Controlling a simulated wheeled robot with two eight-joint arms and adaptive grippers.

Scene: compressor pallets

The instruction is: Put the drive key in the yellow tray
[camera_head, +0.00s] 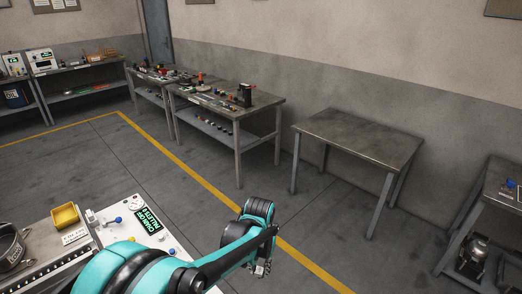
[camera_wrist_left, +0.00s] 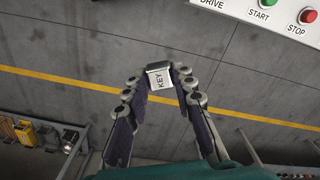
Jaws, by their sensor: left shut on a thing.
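My left gripper (camera_head: 262,268) hangs over the floor, to the right of the white panel in the head view. In the left wrist view it is shut on the drive key (camera_wrist_left: 159,79), a pale block marked KEY held between the fingertips. The key is too small to make out in the head view. The yellow tray (camera_head: 65,217) sits at the lower left of the head view, well to the left of the gripper. My right gripper is not in view.
A white panel with a blue knob (camera_head: 118,220) and a green-lettered display (camera_head: 148,221) lies near the tray. A dark round pot (camera_head: 12,250) stands left of it. A bare metal table (camera_head: 358,135) stands beyond. A START/STOP panel (camera_wrist_left: 280,12) tops the wrist view.

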